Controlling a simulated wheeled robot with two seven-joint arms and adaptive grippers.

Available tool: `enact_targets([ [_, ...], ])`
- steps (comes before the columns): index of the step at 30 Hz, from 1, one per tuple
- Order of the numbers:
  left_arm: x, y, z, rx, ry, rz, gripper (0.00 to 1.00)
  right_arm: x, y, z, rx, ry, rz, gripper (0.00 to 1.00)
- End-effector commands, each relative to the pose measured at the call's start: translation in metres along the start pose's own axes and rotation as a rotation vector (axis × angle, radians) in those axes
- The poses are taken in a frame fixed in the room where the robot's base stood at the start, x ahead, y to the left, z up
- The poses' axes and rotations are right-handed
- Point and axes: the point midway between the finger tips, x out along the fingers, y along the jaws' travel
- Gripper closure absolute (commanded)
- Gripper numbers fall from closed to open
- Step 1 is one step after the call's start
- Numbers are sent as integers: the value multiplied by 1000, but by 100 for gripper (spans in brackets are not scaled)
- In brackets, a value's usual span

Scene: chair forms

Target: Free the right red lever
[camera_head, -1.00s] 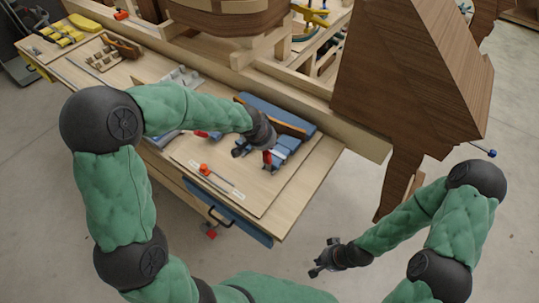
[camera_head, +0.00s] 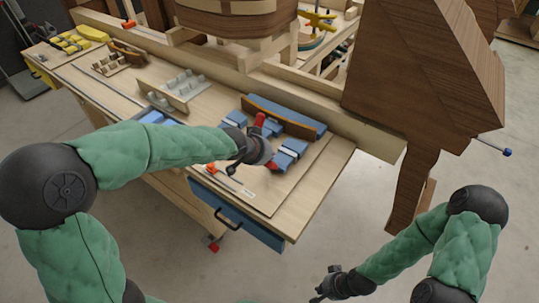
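A red lever (camera_head: 260,119) stands up beside the blue clamp blocks on the workbench top. A second red piece (camera_head: 272,165) shows low by the right blue clamp block (camera_head: 291,151), partly hidden by my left gripper. My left gripper (camera_head: 263,152) is over the bench between these red parts, close to both. Its fingers are small and dark and overlap the clamp parts, so I cannot tell whether it touches or grips a lever. My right gripper (camera_head: 328,284) hangs in front of the bench over the floor, with fingers apart and empty.
A red-handled tool (camera_head: 213,168) lies near the bench's front edge, above a blue drawer (camera_head: 236,213). A large wooden form (camera_head: 425,80) stands at the right. Floor is open between bench and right arm.

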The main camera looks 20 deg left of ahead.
Motion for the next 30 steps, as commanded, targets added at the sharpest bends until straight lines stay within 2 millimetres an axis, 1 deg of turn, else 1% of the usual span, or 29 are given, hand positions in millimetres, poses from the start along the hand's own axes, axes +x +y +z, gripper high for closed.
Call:
enact_targets([
  [6, 1, 0, 4, -1, -2, 0, 100, 3, 1, 0, 0, 0, 0, 100],
  [21, 2, 1, 6, -1, -10, 2, 100, 3, 1, 0, 0, 0, 0, 100],
  [23, 1, 1, 4, -1, -10, 1, 100, 2, 1, 0, 0, 0, 0, 100],
  [26, -1, 0, -4, -1, -8, 1, 100, -2, -1, 0, 0, 0, 0, 100],
  [30, -5, -2, -22, -2, -2, -1, 100, -10, -4, 0, 0, 0, 0, 100],
])
